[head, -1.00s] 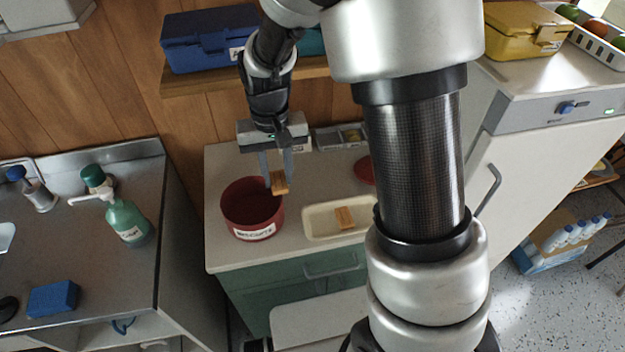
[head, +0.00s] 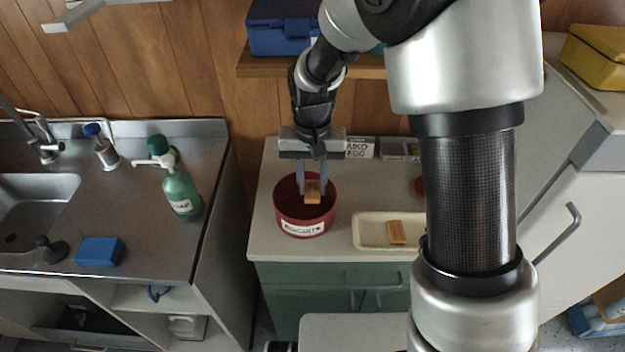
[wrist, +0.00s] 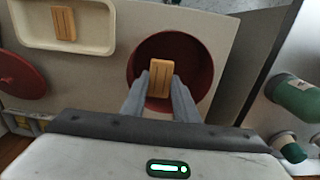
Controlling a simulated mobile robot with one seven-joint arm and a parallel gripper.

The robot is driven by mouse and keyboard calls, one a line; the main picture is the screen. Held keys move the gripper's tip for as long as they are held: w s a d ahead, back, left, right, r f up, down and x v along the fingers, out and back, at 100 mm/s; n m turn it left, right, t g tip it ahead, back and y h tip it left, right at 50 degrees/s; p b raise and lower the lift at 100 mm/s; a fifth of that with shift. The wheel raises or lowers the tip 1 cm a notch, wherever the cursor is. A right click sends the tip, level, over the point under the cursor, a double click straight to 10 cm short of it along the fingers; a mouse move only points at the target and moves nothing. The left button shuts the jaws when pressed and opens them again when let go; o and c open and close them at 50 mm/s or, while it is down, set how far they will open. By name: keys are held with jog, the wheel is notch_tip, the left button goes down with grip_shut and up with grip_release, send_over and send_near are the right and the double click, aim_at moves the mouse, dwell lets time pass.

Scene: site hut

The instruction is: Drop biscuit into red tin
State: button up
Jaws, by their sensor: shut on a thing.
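My gripper (head: 312,188) is shut on a biscuit (head: 312,197), a small tan rectangular block. It holds the biscuit over the mouth of the red tin (head: 290,212), which is round, open and has a white label on its front. In the wrist view the biscuit (wrist: 160,77) shows between the fingertips, against the dark inside of the red tin (wrist: 133,68). I cannot tell exactly how high it is above the tin's floor. A second biscuit (head: 397,232) lies in a cream tray (head: 368,237) to the right of the tin.
A red lid (wrist: 22,80) lies on the counter near the tray. A wooden shelf with a blue box (head: 283,30) is behind my arm. A green soap bottle (head: 181,192) and a blue sponge (head: 99,251) stand on the sink unit at left.

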aim_at(312, 189)
jog(key=o, duration=1.1)
notch_tip(312, 189, up, 18)
jog(key=p, duration=0.1)
jog(key=shift+f, duration=0.25)
